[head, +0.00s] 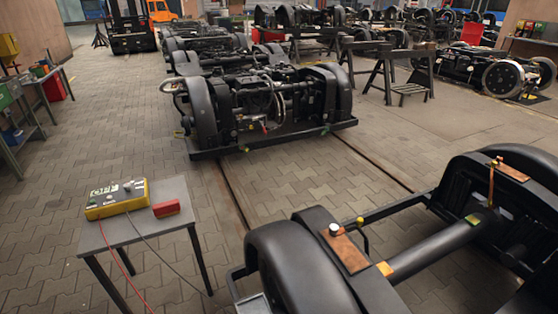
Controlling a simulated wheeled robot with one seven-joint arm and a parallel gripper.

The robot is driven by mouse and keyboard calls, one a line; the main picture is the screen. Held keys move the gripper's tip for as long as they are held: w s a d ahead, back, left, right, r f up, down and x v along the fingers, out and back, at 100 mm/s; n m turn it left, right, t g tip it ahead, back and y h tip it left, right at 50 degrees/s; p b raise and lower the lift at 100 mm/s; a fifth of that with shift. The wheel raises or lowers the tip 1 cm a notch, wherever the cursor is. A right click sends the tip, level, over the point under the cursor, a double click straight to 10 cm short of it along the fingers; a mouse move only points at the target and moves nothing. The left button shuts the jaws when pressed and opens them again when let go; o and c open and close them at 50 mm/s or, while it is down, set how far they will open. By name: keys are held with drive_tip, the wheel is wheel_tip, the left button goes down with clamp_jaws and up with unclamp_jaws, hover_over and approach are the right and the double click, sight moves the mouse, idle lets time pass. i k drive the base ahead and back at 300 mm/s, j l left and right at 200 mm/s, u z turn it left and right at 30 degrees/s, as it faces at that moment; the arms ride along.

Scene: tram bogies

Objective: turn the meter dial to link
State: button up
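The meter (117,200) is a yellow box with a grey top, standing on a small grey table (180,233) at the lower left of the head view. Small knobs show on its top; one grey knob (128,186) may be the dial, but its setting is too small to read. A green marking or display sits on the left of the top. A red lead and a dark lead hang from the meter over the table's front edge. My gripper is not in view.
A red block (166,208) lies right of the meter. A bogie frame (415,250) with copper strips (345,250) fills the lower right. Another bogie (265,105) stands on rails behind. A workbench (25,135) is at far left.

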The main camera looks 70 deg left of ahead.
sight(127, 187)
drive_tip(key=u, duration=2.8)
drive_tip(key=i+u, duration=0.25)
drive_tip(key=i, duration=0.45)
drive_tip(key=i+u, duration=0.2)
drive_tip(key=i, duration=0.5)
drive_tip(key=i+l+u, duration=0.25)
drive_tip(key=i, duration=0.45)
drive_tip(key=j, duration=0.1)
